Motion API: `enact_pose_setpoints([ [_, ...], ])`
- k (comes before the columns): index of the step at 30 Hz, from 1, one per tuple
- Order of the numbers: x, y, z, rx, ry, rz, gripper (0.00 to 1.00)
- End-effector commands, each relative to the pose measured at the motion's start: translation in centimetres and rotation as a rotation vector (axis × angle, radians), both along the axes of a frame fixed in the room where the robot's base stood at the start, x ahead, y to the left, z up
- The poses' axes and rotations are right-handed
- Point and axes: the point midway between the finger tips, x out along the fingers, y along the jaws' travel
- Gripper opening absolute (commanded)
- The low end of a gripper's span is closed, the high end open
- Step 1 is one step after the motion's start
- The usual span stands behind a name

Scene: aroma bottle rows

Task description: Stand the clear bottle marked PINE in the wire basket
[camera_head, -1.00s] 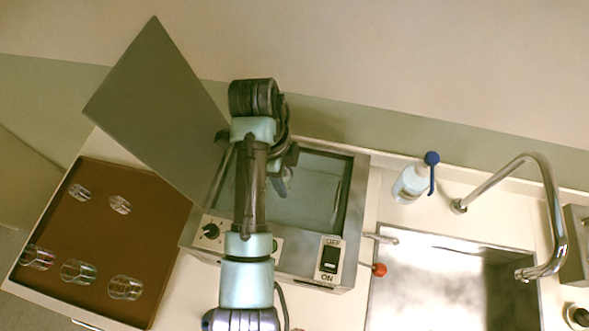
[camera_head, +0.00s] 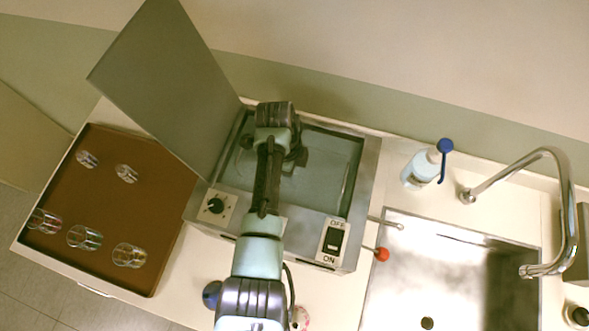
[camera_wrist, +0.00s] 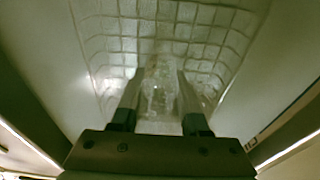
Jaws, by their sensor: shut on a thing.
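In the wrist view my gripper (camera_wrist: 160,73) is shut on a clear bottle (camera_wrist: 158,97), one finger on each side of it. The bottle is see-through and faint, and I cannot read its marking. The wire basket (camera_wrist: 108,42) shows as a pale grid beyond and around the fingers. I cannot tell whether the bottle touches the basket floor. In the head view my arm reaches over the open metal tank (camera_head: 368,190), and my wrist hides the fingers and the bottle.
The tank's grey lid (camera_head: 165,85) stands open at the left. A brown tray (camera_head: 125,215) with several clear bottles lies left of the tank. A blue-topped bottle (camera_head: 422,168), a red-knobbed lever (camera_head: 381,254), a sink (camera_head: 425,270) and a tap (camera_head: 565,215) are right of it.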

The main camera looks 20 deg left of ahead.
Motion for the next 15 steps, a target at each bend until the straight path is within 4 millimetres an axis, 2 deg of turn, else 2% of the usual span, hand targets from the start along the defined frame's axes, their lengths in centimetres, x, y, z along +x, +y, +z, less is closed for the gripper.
enact_pose_setpoints([
  [10,0.04,-0.01,-0.42,0.0,-0.001,-0.001,0.0],
  [11,0.05,-0.01,-0.33,0.0,-0.001,-0.001,0.48],
  [15,0.03,-0.01,-0.27,0.0,0.0,-0.001,0.74],
])
